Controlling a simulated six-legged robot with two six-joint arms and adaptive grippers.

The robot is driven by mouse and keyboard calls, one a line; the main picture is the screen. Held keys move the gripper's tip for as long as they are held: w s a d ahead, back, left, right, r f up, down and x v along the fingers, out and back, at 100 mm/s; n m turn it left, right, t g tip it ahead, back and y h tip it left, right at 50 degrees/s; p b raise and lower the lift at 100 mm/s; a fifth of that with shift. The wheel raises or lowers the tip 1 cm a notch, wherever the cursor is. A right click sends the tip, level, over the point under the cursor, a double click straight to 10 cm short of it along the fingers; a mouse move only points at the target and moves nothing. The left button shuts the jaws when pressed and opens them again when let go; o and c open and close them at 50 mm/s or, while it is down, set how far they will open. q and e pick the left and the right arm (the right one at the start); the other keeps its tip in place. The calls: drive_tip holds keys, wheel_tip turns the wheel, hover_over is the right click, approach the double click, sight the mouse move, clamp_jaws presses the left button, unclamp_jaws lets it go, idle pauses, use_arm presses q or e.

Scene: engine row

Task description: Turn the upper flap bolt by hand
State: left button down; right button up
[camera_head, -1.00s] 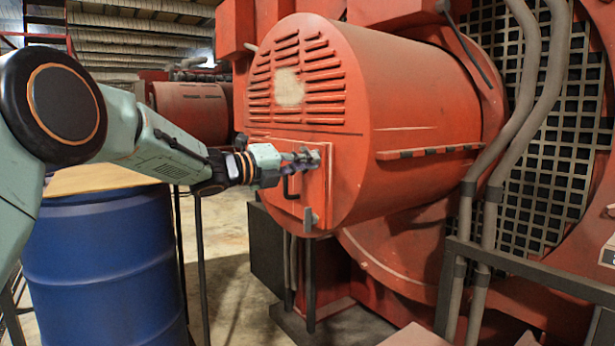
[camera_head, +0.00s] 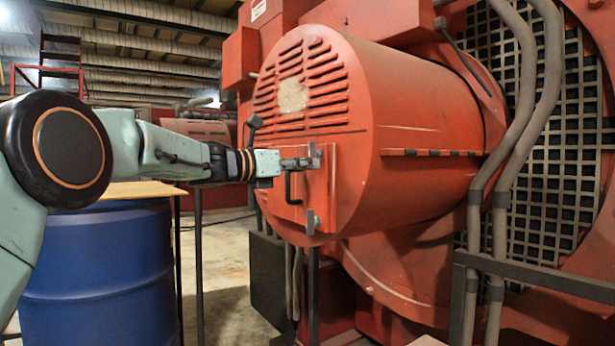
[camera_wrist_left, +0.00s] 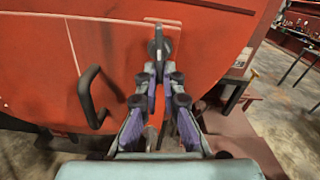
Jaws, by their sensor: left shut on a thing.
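The red engine housing (camera_head: 430,110) has a red square flap (camera_head: 325,185) on its round end, below the louvres. The upper flap bolt (camera_head: 315,156) is a grey metal piece at the flap's upper edge. My left gripper (camera_head: 298,163) reaches it from the left and is shut on it. In the left wrist view the fingers (camera_wrist_left: 160,68) close on the dark bolt (camera_wrist_left: 158,40), partly hiding it. A black handle (camera_head: 290,188) sits below the gripper; it also shows in the left wrist view (camera_wrist_left: 88,98). The lower bolt (camera_head: 311,222) is free. My right gripper is out of view.
A blue drum (camera_head: 100,270) with a board (camera_head: 130,190) on top stands below my left arm. Grey pipes (camera_head: 500,180) and a dark rail (camera_head: 540,275) are on the right. Open floor (camera_head: 220,270) shows between drum and engine.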

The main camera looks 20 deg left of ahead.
use_arm(q)
drive_tip(key=shift+w+a+r+m+b, duration=0.1)
drive_tip(key=shift+a+m+b, duration=0.05)
drive_tip(key=shift+m+b, duration=0.45)
drive_tip(key=shift+r+m, duration=0.1)
drive_tip(key=shift+m, duration=0.2)
drive_tip(key=c, duration=1.5)
unclamp_jaws()
drive_tip(key=v, duration=1.2)
